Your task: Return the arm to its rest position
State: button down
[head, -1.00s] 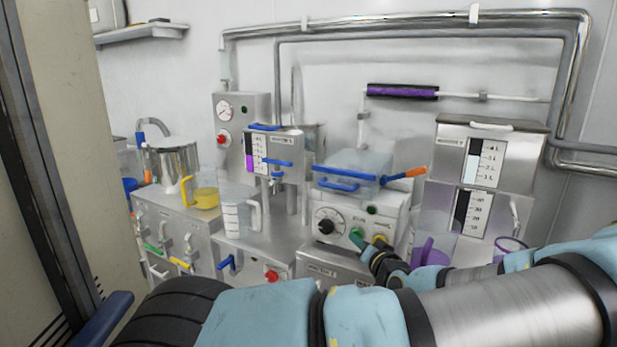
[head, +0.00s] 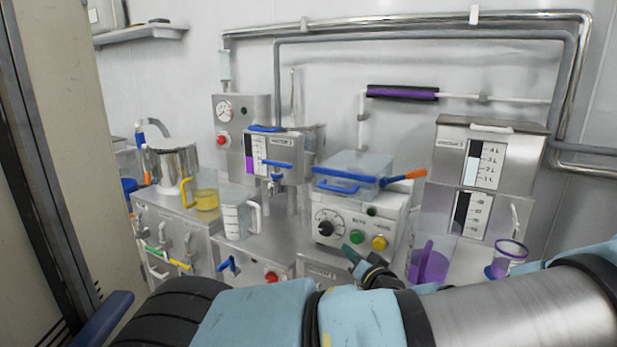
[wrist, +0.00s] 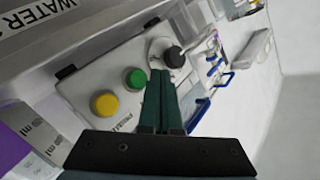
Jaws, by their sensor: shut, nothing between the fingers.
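My gripper (head: 348,250) is in front of the white control box (head: 392,212), a little below its green button (head: 357,237). In the wrist view its two dark green fingers (wrist: 160,75) are together, with nothing between them. Their tips overlap the box face, between the green button (wrist: 136,79) and the black dial (wrist: 172,56). I cannot tell from the wrist view how far the tips are from the face. My arm (head: 490,308) stretches across the lower right of the head view.
A jug with purple liquid (head: 428,266) and a purple-rimmed cup (head: 508,256) stand right of my gripper. A clear measuring jug (head: 240,220) and a yellow-handled jug (head: 205,200) are left. Steel dispensers (head: 485,150) stand behind. A cream panel (head: 75,150) borders the left.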

jog(key=shift+s+a, duration=0.25)
jog(key=shift+s, duration=0.2)
jog(key=s+a+f+n+g+h, duration=0.1)
jog(key=s+a+f+n+g, duration=0.25)
jog(key=a+f+g, duration=0.4)
jog(key=s+a+r+g+h, duration=0.2)
jog(key=s+a+r+g, duration=0.1)
jog(key=r, duration=0.5)
jog(key=s+a+r+g+h, duration=0.2)
jog(key=s+a+r+g, duration=0.1)
jog(key=r, duration=0.5)
jog(key=s+a, duration=0.1)
jog(key=a, duration=0.1)
jog(key=shift+s+a+m, duration=0.3)
jog(key=shift+a+m, duration=0.05)
